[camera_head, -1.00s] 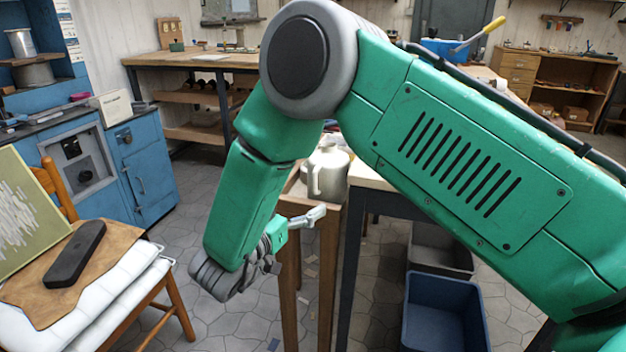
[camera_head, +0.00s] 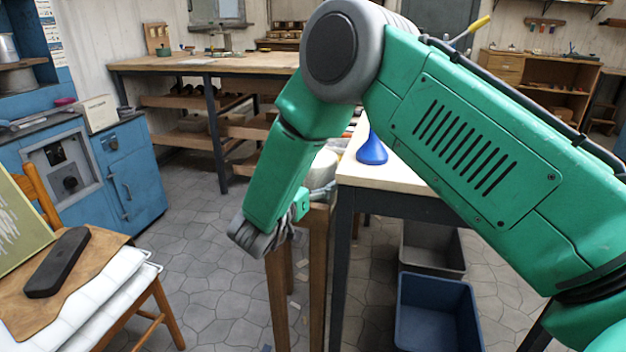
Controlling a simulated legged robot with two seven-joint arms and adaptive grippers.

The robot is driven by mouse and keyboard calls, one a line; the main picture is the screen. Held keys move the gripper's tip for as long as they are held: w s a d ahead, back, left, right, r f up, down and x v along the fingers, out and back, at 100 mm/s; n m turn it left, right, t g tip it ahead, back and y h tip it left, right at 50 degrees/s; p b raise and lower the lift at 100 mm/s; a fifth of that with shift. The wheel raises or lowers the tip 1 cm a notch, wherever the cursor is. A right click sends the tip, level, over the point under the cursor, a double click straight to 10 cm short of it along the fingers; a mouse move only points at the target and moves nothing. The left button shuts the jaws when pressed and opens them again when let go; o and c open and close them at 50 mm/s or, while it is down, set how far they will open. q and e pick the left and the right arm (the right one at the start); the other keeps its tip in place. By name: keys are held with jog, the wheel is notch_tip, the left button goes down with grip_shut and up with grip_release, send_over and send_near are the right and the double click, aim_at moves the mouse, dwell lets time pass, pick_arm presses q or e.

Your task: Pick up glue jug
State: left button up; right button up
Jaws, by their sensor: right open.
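The glue jug (camera_head: 322,170) is a pale, rounded vessel on a small wooden stand (camera_head: 318,262) beside the white-topped table. My right forearm covers much of its left side, and its handle is hidden. My right gripper (camera_head: 262,238) is at the end of the green arm, at the left side of the stand and lower than the jug. It is open and apart from the jug; its fingers are partly folded from view. My left gripper is not in view.
A blue funnel (camera_head: 372,150) stands on the white-topped table (camera_head: 400,178). Blue and grey bins (camera_head: 438,312) sit on the floor below. A wooden chair (camera_head: 150,325) with a dark case (camera_head: 57,262) is at left.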

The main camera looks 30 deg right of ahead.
jog(key=shift+d, duration=0.25)
jog(key=c, duration=1.3)
jog(key=shift+a, duration=0.1)
jog(key=shift+a+r, duration=0.15)
jog(key=shift+r, duration=0.05)
